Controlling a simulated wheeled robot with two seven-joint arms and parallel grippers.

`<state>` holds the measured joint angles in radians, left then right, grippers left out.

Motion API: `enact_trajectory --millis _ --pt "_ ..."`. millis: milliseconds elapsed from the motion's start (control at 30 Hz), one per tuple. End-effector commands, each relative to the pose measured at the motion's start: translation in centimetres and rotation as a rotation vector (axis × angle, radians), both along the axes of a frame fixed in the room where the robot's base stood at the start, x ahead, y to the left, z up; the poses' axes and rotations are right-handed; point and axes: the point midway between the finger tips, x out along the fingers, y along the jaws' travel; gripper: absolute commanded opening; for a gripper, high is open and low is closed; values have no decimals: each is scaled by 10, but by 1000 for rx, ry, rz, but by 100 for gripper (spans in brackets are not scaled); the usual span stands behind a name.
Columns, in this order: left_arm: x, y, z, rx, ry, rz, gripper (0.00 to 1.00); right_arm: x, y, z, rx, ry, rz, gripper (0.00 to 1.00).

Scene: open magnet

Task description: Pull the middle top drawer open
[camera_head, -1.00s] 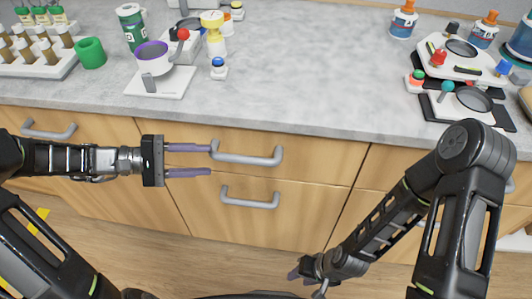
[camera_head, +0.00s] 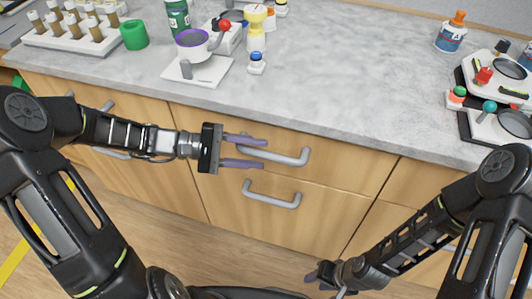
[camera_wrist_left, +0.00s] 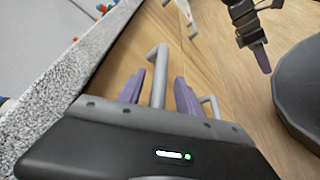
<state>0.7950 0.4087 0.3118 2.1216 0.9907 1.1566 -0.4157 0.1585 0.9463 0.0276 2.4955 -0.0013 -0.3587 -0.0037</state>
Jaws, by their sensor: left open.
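The middle top drawer (camera_head: 345,163) is a shut light-wood front under the counter, with a grey bar handle (camera_head: 290,159). My left gripper (camera_head: 265,153) is open at the left part of this handle, one finger above the bar and one below. In the left wrist view the handle (camera_wrist_left: 160,70) stands between the two spread purple fingers of my left gripper (camera_wrist_left: 159,76), with a gap on the right side. Contact cannot be told. My right gripper (camera_head: 314,275) hangs low in front of the cabinet, away from the handles. Its finger opening is unclear.
A second handle (camera_head: 272,194) sits on the drawer below. The grey counter (camera_head: 340,90) overhangs above, carrying a pot (camera_head: 194,43), a green cup (camera_head: 134,34), a bottle rack (camera_head: 85,40) and burner sets at the right. The floor (camera_head: 235,262) in front is clear.

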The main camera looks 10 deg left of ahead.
Motion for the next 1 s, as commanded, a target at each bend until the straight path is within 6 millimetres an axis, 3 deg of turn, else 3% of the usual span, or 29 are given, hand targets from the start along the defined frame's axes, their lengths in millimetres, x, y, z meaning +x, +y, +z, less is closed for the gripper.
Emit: enact_trajectory --millis 200,533,1000 --pt "6 -25 -6 -1 1 -1 41 0 0 -1 0 0 0 36" --pt "8 -29 -6 0 1 0 41 0 0 -1 0 0 0 36" --pt "8 -28 -6 0 1 0 3 0 0 -1 0 0 0 36"
